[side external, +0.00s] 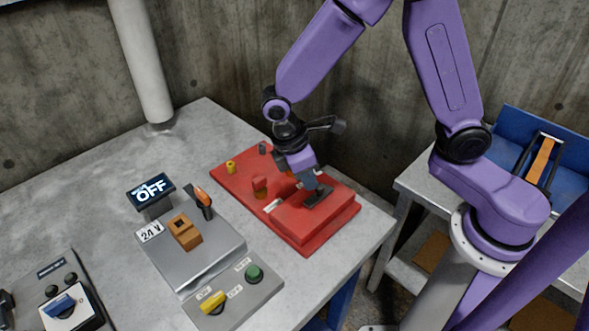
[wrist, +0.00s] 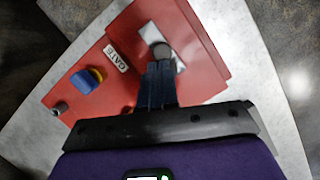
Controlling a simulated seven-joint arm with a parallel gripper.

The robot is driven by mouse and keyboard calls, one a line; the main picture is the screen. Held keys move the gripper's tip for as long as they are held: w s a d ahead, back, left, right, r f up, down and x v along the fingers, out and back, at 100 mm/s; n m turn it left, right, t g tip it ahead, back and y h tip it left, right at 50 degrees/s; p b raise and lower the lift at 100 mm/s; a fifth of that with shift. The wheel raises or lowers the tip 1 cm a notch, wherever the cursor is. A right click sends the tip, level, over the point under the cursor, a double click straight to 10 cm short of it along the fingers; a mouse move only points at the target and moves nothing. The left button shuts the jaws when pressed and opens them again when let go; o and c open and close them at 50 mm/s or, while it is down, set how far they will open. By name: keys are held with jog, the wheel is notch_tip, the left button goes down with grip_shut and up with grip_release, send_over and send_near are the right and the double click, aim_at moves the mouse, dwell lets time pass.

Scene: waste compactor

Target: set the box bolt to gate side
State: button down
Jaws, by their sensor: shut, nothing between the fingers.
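The red box (side external: 312,222) lies on the grey table, with a raised block at its near right end. In the wrist view, a dark grey round knob (wrist: 162,50) sits on a pale plate (wrist: 178,66) set in the red box (wrist: 205,55); I take it for the bolt. A white label (wrist: 116,59) reading GATE is left of it. My gripper (side external: 318,195) is low over the raised block. In the wrist view my gripper (wrist: 160,72) is shut, its fingertips just below the knob in the picture. I cannot tell whether they touch it. The fingers hide part of the plate.
A blue-and-yellow knob (wrist: 87,80) and a dark peg (wrist: 60,107) stand on the box's left part. In the side view, a yellow peg (side external: 230,167) stands at its far end. Left are a grey control unit (side external: 195,250) and an OFF display (side external: 151,190).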

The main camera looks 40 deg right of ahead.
jog(key=a, duration=0.1)
jog(key=w+a, duration=0.2)
jog(key=shift+a+r, duration=0.3)
jog(key=shift+r, duration=0.1)
jog(key=shift+s+a+v, duration=0.35)
jog(key=shift+s+v, duration=0.35)
jog(key=shift+v, duration=4.25)
jog(key=x, duration=0.6)
jog(key=w+x, duration=0.1)
jog(key=x, duration=0.3)
jog(key=shift+s+d+f, duration=0.15)
jog(key=shift+s+d, duration=0.1)
jog(key=shift+d, duration=0.25)
jog(key=shift+s+d+f, duration=0.1)
jog(key=shift+s+d, duration=0.2)
jog(key=shift+d, duration=0.2)
jog(key=shift+s+d+f, duration=0.1)
jog(key=shift+s+d, duration=0.25)
jog(key=shift+d, duration=0.4)
